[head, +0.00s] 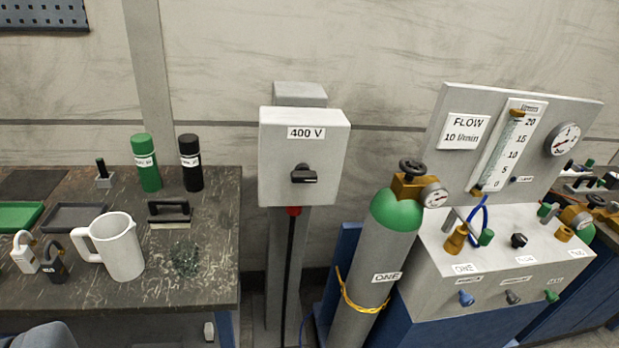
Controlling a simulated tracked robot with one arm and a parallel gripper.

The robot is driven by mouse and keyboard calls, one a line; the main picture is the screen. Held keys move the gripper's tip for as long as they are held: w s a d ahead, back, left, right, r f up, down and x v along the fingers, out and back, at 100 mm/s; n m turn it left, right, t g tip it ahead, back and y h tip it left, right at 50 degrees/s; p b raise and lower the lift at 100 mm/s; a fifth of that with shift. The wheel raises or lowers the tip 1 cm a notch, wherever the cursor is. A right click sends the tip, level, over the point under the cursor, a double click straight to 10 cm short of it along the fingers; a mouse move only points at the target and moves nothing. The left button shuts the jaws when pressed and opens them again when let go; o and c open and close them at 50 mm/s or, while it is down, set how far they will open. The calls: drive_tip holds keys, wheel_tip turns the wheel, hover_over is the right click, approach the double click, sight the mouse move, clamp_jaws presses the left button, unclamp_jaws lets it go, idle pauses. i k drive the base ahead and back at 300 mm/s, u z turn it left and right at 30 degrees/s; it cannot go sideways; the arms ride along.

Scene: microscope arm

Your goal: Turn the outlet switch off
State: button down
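The outlet is a light grey box (304,160) labelled "400 V", mounted on a grey post in the middle of the head view. Its black rotary switch (304,175) sits on the front face, with the handle lying roughly horizontal. A red plug (294,211) with a black cable hangs from the underside of the box. My gripper does not show in this view, so its place relative to the switch and its opening cannot be seen.
A dark workbench (212,240) on the left carries a white jug (118,246), a green bottle (146,163) and a black bottle (190,163). A gas cylinder (372,270) and a grey flow panel (450,125) stand close on the right. The space before the switch looks clear.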

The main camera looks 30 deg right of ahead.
sight(302, 173)
drive_tip(key=u, duration=5)
drive_tip(key=k, duration=0.5)
drive_tip(key=u, duration=5.85)
